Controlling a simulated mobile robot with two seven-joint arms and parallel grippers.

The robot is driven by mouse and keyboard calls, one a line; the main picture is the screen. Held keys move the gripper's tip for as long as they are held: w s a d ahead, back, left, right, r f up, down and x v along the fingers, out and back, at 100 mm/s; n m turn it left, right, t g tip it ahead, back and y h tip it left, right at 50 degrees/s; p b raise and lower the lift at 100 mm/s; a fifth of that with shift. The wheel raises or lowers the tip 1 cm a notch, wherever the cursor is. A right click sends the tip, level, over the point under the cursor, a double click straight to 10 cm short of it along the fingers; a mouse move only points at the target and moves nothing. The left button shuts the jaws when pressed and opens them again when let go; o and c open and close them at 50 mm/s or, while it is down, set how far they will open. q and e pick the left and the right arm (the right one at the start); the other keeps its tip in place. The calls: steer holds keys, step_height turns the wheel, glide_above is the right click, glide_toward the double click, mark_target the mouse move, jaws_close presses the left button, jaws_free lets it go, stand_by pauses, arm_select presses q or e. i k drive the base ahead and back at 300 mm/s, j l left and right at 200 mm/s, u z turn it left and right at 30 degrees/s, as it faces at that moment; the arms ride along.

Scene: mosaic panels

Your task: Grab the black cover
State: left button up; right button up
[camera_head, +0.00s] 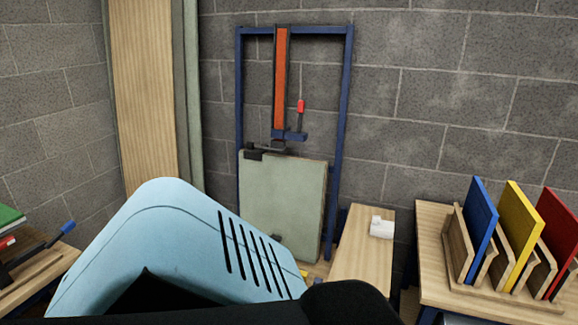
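A black rounded shape (346,302) fills the bottom centre, very close to the camera and cut off by the lower edge. I cannot tell whether it is the black cover or something else. A dark strip runs along the bottom to its left. A large light blue shell (185,235) with several dark vent slots and a dark opening stands in front of it at the lower left. Neither of my grippers is in view.
A blue frame (345,100) with an orange bar (281,85) and a pale green panel (282,205) stands against the block wall. A wooden surface (363,250) bears a white object (381,227). Coloured panels stand in a wooden rack (460,250) at right.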

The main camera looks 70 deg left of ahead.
mark_target(251, 153)
steer(key=u, duration=2.6)
steer(key=i+j+z, duration=0.1)
steer(key=z, duration=0.35)
steer(key=i+j+z, duration=0.1)
steer(key=z, duration=0.3)
steer(key=i+j+z, duration=0.15)
steer(key=z, duration=0.3)
steer(key=i+j+z, duration=0.2)
steer(key=j, duration=0.25)
steer(key=j+z, duration=0.2)
steer(key=j, duration=0.25)
steer(key=i+j, duration=0.1)
steer(key=j, duration=0.4)
steer(key=i+j+z, duration=0.1)
steer(key=j, duration=0.45)
steer(key=i+j, duration=0.15)
steer(key=j, duration=0.35)
